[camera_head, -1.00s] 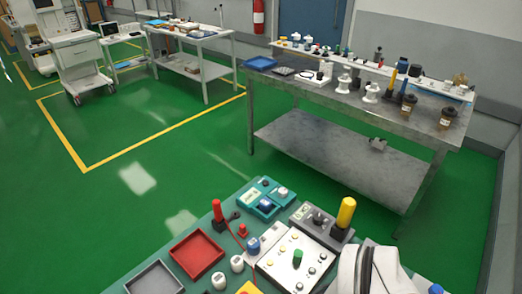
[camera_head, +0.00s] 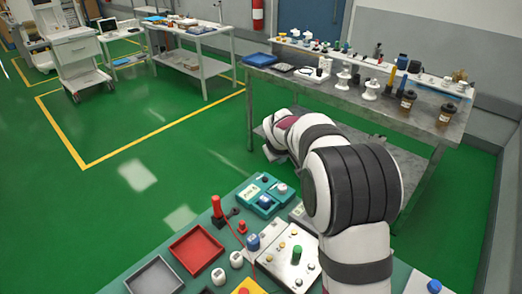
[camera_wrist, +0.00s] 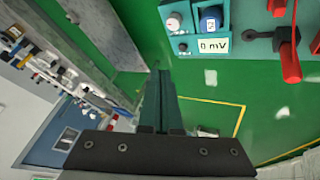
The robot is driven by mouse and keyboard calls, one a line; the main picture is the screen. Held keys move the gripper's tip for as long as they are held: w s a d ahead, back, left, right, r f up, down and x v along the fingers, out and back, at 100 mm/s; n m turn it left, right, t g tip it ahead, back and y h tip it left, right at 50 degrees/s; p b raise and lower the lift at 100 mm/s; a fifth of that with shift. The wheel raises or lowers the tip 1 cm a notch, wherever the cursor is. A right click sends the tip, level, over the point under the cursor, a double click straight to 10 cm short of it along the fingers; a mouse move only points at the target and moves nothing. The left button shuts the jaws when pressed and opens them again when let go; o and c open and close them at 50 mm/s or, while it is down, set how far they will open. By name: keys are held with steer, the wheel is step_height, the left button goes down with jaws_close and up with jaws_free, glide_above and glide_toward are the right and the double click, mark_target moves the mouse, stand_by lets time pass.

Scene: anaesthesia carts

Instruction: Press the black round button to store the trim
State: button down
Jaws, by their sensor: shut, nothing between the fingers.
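I cannot single out the black round button in the current head view. A white control panel (camera_head: 281,268) with a green knob (camera_head: 297,254) and several small buttons lies on the near green bench. My arm covers the grey box behind it, where a dark knob showed earlier. My gripper (camera_wrist: 160,76) shows in the wrist view, its fingers together and empty. It is in the air, apart from any button. A teal box (camera_head: 248,196) with a label and knobs stands left of my arm; it also shows in the wrist view (camera_wrist: 208,46), marked "0 mV".
A red tray (camera_head: 196,250) and a grey tray (camera_head: 154,279) lie on the left of the bench. A red upright handle (camera_head: 217,208) stands behind the red tray. A metal table (camera_head: 425,115) with bottles and fittings stands behind.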

mark_target(265, 179)
steer(key=w+a+f+n+t+y, duration=0.1)
steer(key=w+a+f+n+t, duration=0.1)
steer(key=w+f, duration=0.4)
steer(key=w+a+n, duration=0.1)
steer(key=w, duration=0.3)
steer(key=shift+a+n, duration=0.2)
steer(key=shift+n, duration=0.2)
steer(key=shift+f, duration=4.4)
steer(key=shift+f, duration=0.4)
steer(key=shift+f, duration=0.4)
steer(key=shift+s+r, duration=0.1)
steer(key=shift+r, duration=0.7)
